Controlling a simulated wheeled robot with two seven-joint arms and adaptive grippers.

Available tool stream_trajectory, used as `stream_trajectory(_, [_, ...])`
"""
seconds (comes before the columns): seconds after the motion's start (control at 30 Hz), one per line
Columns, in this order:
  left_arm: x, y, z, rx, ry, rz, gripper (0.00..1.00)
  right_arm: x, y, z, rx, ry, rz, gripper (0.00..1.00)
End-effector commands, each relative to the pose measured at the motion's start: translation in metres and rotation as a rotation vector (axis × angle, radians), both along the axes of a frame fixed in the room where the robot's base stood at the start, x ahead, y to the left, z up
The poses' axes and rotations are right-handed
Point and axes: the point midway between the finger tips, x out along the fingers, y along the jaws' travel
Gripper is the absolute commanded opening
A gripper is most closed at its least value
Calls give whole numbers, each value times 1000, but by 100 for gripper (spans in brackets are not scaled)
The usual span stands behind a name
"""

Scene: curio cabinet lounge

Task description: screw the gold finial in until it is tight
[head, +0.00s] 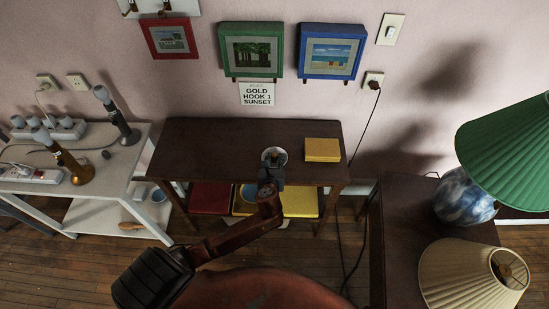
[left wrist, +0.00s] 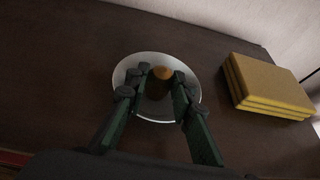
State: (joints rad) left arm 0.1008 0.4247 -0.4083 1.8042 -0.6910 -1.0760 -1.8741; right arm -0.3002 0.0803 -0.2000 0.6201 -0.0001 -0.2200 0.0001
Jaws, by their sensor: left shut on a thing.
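A small gold-topped piece, which looks like the gold finial (left wrist: 161,74), stands over a white dish (left wrist: 133,64) on the dark console table (head: 190,140). My left gripper (left wrist: 162,82) is shut on it, one finger on each side; its lower part is dark and shadowed. In the head view my left gripper (head: 271,172) reaches down to the same dish, and the finial cannot be made out there. A lamp with a green shade (head: 515,150) and a blue-white base (head: 463,198) stands at the right; its shade's top is cut off. My right gripper is not in view.
A yellow block or book stack (head: 322,150) lies right of the dish. A loose cream lampshade (head: 465,280) sits on the right table. A white table (head: 125,160) at left holds lamp bases and power strips. A cord hangs right of the console.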

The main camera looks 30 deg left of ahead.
Motion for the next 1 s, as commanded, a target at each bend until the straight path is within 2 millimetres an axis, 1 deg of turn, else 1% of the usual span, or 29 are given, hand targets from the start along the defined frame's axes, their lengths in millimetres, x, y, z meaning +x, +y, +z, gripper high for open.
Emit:
stream_trajectory(0.17, [0, 0, 3, 0, -1, 0, 0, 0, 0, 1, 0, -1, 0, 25])
stream_trajectory(0.27, [0, 0, 10, 0, -3, -1, 0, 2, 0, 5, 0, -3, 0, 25])
stream_trajectory(0.37, [0, 0, 21, 0, -3, -1, 0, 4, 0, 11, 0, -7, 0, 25])
stream_trajectory(0.47, [0, 0, 40, 2, -6, -2, 0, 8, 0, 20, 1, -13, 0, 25])
stream_trajectory(0.57, [-16, -9, 58, -1, -5, -2, 0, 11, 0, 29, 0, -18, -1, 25])
stream_trajectory(0.73, [-45, -23, 98, -2, -5, -3, 0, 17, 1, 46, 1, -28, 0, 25])
stream_trajectory(0.9, [-83, -43, 112, -1, -1, -1, 0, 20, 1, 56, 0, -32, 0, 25])
stream_trajectory(1.0, [-99, -51, 120, -2, -1, -1, 0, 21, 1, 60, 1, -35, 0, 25])
